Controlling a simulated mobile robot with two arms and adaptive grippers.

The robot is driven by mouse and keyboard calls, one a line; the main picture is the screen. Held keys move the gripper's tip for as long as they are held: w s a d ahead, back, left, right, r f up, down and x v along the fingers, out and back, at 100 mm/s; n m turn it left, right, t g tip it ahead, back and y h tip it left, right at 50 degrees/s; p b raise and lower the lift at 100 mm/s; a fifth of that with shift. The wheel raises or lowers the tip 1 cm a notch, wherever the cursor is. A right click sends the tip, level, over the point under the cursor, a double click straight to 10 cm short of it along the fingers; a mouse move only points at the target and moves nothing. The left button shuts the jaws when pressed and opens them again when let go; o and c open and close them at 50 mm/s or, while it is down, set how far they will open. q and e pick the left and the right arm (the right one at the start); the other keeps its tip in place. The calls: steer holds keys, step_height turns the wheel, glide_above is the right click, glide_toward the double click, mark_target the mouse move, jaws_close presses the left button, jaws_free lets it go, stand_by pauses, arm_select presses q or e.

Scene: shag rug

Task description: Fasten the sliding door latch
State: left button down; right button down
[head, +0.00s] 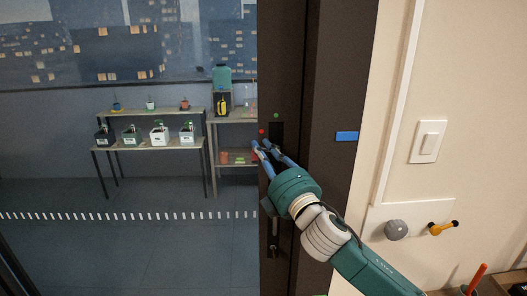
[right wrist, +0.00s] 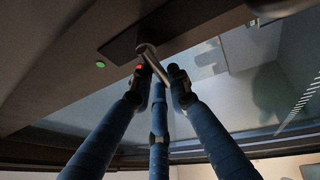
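The sliding door (head: 283,60) has a dark frame edge with a black latch plate (head: 277,129). A green dot (head: 276,115) sits above the plate and a red dot (head: 262,131) to its left. In the right wrist view, a silver latch lever (right wrist: 152,62) sticks out from the plate (right wrist: 150,32); the green dot (right wrist: 100,64) is left of it and the red dot is beside a fingertip. My right gripper (head: 262,146) is at the latch, its blue fingers (right wrist: 160,78) spread around the lever's end. Contact is unclear. My left gripper is out of view.
A dark door handle (head: 273,240) is lower on the door edge, behind my right arm. A blue tag (head: 347,136) is on the frame. A light switch (head: 429,141), grey knob (head: 397,230) and orange hook (head: 442,228) are on the right wall. Shelves with pots (head: 150,115) stand beyond the glass.

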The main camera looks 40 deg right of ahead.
steer(key=shift+f+n+g+y+p, duration=0.35)
steer(key=shift+n+p, duration=0.45)
steer(key=shift+p, duration=0.3)
steer(key=c, duration=1.6)
jaws_free()
steer(key=shift+c, duration=0.2)
steer(key=v, duration=1.2)
steer(key=shift+f, duration=0.1)
